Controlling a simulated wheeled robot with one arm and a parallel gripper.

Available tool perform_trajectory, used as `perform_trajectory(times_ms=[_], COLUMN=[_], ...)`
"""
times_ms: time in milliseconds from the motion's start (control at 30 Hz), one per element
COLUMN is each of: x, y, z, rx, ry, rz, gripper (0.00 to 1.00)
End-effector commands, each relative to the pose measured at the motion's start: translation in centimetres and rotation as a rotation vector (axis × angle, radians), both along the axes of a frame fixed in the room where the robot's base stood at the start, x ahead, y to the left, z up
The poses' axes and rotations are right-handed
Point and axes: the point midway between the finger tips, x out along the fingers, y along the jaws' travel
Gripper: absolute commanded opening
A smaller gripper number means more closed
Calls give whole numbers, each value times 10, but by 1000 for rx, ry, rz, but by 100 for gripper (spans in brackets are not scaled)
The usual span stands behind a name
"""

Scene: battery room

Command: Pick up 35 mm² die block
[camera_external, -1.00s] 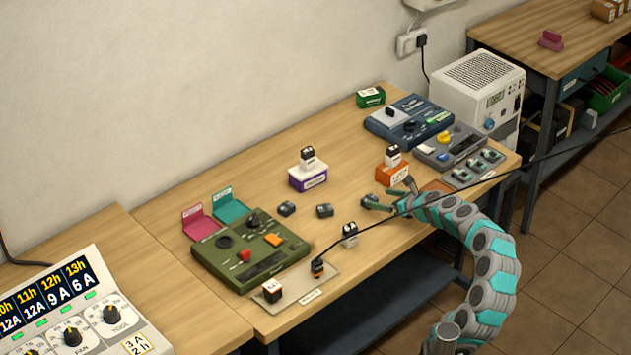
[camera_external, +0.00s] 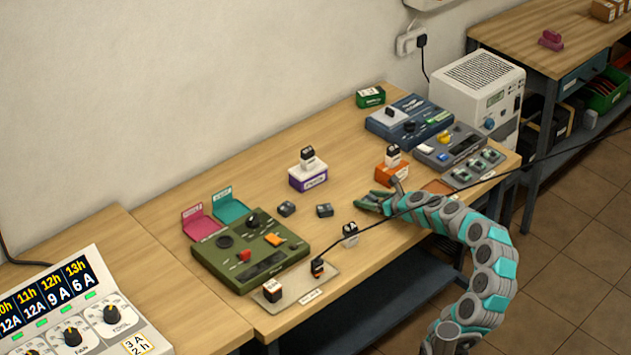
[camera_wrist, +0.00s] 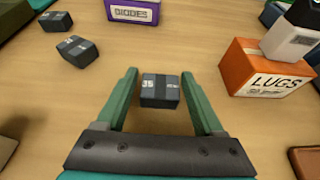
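The die block marked 35 (camera_wrist: 160,92) is a small dark grey block lying on the bench, centred in the wrist view. My gripper (camera_wrist: 159,76) is open, with one green finger on each side of the block and a visible gap to both. The block is not held. Two similar dark blocks lie to the left (camera_external: 287,209) (camera_external: 324,210), and both show in the wrist view (camera_wrist: 55,21) (camera_wrist: 77,50).
The orange lugs box (camera_wrist: 250,72) with a white-and-black block on it stands close on the right. A purple diodes box (camera_wrist: 133,12) is ahead. A green device (camera_external: 250,252) is at left. A black cable (camera_external: 450,188) runs across my arm in the external view.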

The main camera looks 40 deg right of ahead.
Motion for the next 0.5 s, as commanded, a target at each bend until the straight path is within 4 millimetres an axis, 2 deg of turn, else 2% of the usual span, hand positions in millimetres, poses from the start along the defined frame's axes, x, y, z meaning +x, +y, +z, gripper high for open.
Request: perform_trajectory(times_ms=[67, 500], x=[0, 0], y=[0, 0], z=[0, 0], rx=[0, 0], ry=[0, 0], rz=[0, 0], gripper=[60, 10])
